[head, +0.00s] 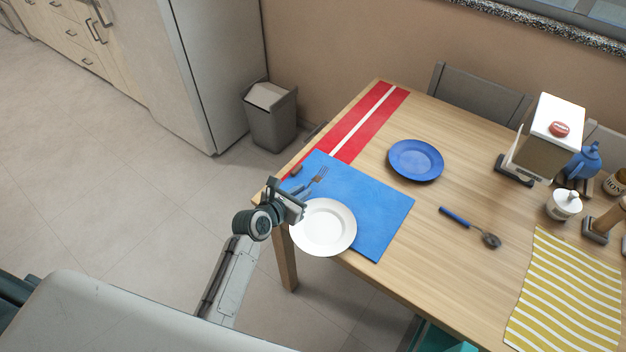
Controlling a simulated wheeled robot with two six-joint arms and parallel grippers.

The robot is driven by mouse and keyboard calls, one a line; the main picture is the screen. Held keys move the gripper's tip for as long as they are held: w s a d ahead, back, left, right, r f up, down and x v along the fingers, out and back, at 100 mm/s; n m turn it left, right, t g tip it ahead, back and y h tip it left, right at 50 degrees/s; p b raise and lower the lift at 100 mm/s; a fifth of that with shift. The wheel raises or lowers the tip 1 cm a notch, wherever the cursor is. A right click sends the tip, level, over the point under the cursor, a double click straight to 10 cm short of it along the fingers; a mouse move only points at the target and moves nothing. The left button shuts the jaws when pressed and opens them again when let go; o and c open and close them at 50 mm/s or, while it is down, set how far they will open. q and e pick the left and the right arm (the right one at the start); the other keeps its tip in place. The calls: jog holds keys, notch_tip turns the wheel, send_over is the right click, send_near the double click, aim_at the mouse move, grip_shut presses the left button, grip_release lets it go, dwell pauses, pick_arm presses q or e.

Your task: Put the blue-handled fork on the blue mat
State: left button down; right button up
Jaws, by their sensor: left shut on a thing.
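The blue mat (375,205) lies on the wooden table near its left edge. The fork (318,175) shows over the mat's upper left part, its tines pointing up and right and its handle running toward my left gripper (300,195). My left gripper is shut on the fork's handle end, which the jaws partly hide. I cannot tell whether the fork touches the mat. A white plate (324,228) lies partly on the mat, just right of and below the gripper. My right gripper is not in view.
A red runner with a white stripe (349,128) lies behind the mat. A blue plate (416,160) and a blue-handled spoon (470,226) are to the right. A striped yellow cloth (566,295), white-topped box (550,135) and blue teapot (585,160) stand farther right.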

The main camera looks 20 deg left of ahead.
pick_arm(q)
send_over(307, 184)
jog(key=shift+s+f, duration=0.1)
jog(key=shift+f, duration=2)
jog(key=shift+f, duration=0.1)
jog(key=c, duration=1.4)
grip_release()
jog(key=shift+c, duration=0.2)
jog(key=shift+s+a+r, duration=0.1)
jog(key=shift+s+r, duration=0.1)
jog(key=shift+s, duration=0.05)
jog(key=v, duration=1.1)
jog(key=shift+s, duration=0.2)
